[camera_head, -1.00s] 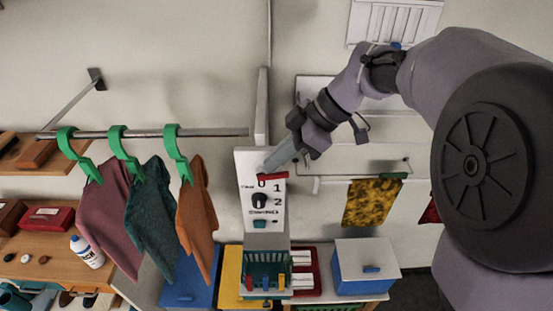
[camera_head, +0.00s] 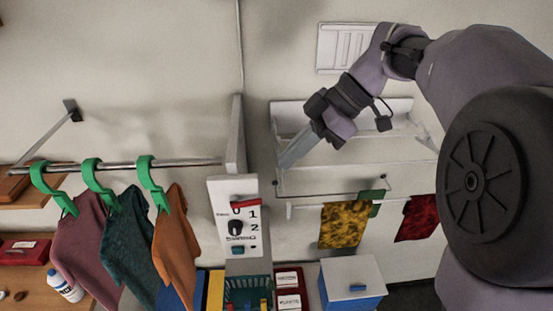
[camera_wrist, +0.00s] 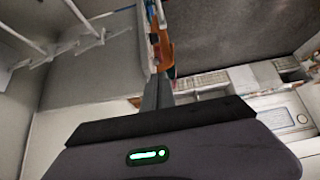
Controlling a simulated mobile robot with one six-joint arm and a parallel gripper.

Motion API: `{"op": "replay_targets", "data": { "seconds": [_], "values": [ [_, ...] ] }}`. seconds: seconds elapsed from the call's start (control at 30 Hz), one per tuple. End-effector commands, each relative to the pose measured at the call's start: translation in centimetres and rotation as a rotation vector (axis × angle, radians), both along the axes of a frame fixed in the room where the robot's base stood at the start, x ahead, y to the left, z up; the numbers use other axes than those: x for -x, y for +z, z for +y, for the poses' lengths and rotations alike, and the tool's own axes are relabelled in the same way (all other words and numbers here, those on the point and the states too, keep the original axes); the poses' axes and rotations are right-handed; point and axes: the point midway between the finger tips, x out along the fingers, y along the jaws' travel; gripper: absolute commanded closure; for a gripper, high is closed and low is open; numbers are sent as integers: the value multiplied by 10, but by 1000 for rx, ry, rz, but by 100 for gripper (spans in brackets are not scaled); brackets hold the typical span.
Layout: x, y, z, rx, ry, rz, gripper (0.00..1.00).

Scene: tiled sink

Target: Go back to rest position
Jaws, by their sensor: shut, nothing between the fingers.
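My gripper (camera_head: 291,158) is shut and empty. In the head view it points down and left, in front of the pale wall rack (camera_head: 292,112). It appears to the upper right of the white control panel (camera_head: 222,190), which carries a red switch (camera_head: 245,204), a dark knob (camera_head: 235,228) and the digits 0, 1 and 2. In the wrist view the closed fingers (camera_wrist: 158,92) extend up from the dark gripper body. They appear close to orange and white shapes that are too blurred to name.
A clothes rail (camera_head: 130,165) with green hangers holds a mauve, a teal and an orange garment at left. A yellow cloth (camera_head: 345,225) and a red cloth (camera_head: 416,218) hang below my arm. A blue box (camera_head: 350,290) stands lower right. The wall above the rail is bare.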

Motion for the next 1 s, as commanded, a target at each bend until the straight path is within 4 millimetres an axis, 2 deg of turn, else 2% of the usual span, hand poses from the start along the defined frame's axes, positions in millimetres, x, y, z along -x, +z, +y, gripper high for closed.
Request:
{"op": "replay_targets", "data": {
  "seconds": [0.27, 0.37, 0.47, 0.57, 0.7, 0.77, 0.87, 0.9, 1.0],
  "values": [
    [1, 0, 0, 2, -5, 2, 100],
    [16, 2, 1, 46, -113, 48, 100],
    [53, 0, 0, 131, -424, 144, 100],
    [93, -9, -7, 154, -830, 223, 100],
    [136, -27, -18, 39, -1325, 287, 100],
    [151, -35, -24, -54, -1506, 311, 100],
    [171, -51, -32, -257, -1765, 359, 100],
    [170, -91, -32, -247, -1770, 371, 100],
    [173, -153, -32, -229, -1772, 385, 100]
  ]
}}
